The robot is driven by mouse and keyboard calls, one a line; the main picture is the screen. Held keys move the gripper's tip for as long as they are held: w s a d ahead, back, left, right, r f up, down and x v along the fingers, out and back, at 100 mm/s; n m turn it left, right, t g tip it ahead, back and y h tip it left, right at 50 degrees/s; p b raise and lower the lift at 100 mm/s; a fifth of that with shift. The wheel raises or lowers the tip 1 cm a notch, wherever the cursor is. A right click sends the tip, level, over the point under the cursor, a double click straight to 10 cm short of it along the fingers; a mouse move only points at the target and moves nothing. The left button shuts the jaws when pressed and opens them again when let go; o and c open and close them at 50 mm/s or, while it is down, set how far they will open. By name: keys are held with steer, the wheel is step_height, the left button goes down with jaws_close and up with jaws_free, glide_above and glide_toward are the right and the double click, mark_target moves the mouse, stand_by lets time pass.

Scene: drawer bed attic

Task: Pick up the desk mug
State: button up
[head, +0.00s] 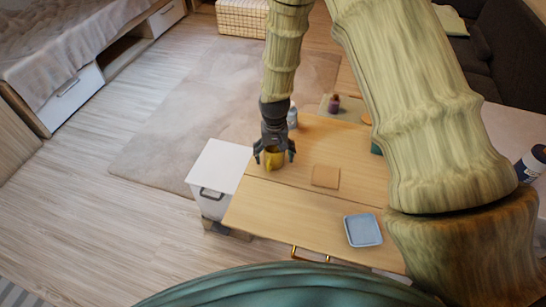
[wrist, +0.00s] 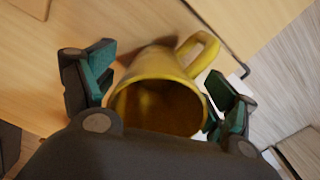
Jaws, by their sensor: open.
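The yellow mug (head: 273,160) stands on the wooden desk (head: 290,211) near its left edge. In the wrist view the mug (wrist: 178,68) fills the middle, with its open mouth toward the camera and its handle pointing to the upper right. My gripper (head: 274,155) is over the mug from above. In the wrist view my gripper (wrist: 158,95) is open, with one dark green fingertip pad on each side of the mug. I cannot tell whether either pad touches it.
A blue tray (head: 363,230) and a tan square (head: 326,177) lie on the desk. A bottle (head: 292,117) stands just behind the gripper. A white cabinet (head: 217,168) adjoins the desk's left side. The desk's front middle is clear.

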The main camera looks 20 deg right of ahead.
steer(key=shift+s, duration=0.15)
steer(key=shift+c, duration=0.4)
steer(key=c, duration=1.2)
steer(key=shift+o, duration=0.2)
